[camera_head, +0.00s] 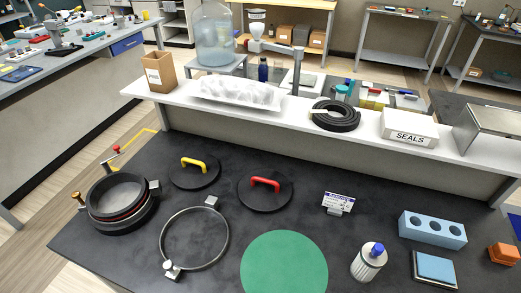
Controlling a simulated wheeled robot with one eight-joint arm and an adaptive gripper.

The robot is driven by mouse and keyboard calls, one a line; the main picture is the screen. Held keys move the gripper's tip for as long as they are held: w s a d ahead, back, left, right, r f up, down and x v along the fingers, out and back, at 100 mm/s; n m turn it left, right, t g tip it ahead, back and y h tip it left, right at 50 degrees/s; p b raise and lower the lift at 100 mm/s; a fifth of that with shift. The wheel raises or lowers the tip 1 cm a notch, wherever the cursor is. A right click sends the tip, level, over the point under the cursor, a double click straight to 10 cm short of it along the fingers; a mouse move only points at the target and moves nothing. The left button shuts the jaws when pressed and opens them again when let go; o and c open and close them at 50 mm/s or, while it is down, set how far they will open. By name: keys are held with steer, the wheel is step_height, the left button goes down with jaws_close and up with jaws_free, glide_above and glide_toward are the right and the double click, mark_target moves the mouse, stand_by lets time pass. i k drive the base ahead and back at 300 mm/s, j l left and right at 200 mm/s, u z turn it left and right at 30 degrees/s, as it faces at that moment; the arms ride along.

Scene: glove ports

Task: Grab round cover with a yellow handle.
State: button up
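A round black cover with a yellow handle (194,163) lies flat on the black bench at the left, its arched handle upward. To its right lies a similar round black cover with a red handle (265,193). The two covers are apart. Nothing touches or hides the yellow-handled cover. My gripper is not in this view.
A black ring-shaped port (120,202) stands left of the covers. A metal clamp ring (195,238) and a green round mat (284,268) lie in front. A small sign (338,203), white bottle (368,262) and blue block (432,230) stand right. A raised white shelf (290,112) runs behind.

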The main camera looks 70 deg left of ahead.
mark_target(193, 171)
steer(key=u, duration=1.85)
steer(key=j+u, duration=0.4)
steer(key=i+j+u, duration=0.2)
steer(key=j+u, duration=0.25)
